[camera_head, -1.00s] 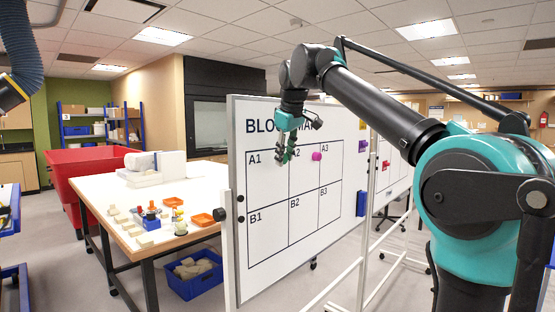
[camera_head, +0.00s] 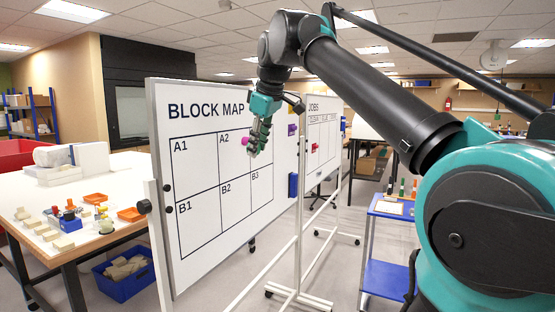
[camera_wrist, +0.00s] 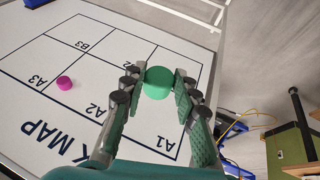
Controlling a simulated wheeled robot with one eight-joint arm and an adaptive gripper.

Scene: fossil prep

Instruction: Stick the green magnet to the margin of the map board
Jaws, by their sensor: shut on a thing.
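The white map board (camera_head: 210,225) stands at the middle of the head view, headed BLOCK MAP with a grid of labelled cells. Its bare margin (camera_wrist: 203,50) also shows in the wrist view. My gripper (camera_head: 256,148) is in front of the A3 area in the head view. In the wrist view my gripper (camera_wrist: 158,84) is shut on the round green magnet (camera_wrist: 158,82), held between its fingertips. The magnet looks apart from the board, though its distance is hard to tell. In the head view the fingers hide it.
A purple piece (camera_head: 292,129) and a blue holder (camera_head: 293,185) are at the board's right edge. A JOBS board (camera_head: 322,130) stands behind. A worktable (camera_head: 110,205) with orange trays is left; a blue cart (camera_head: 387,280) is right.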

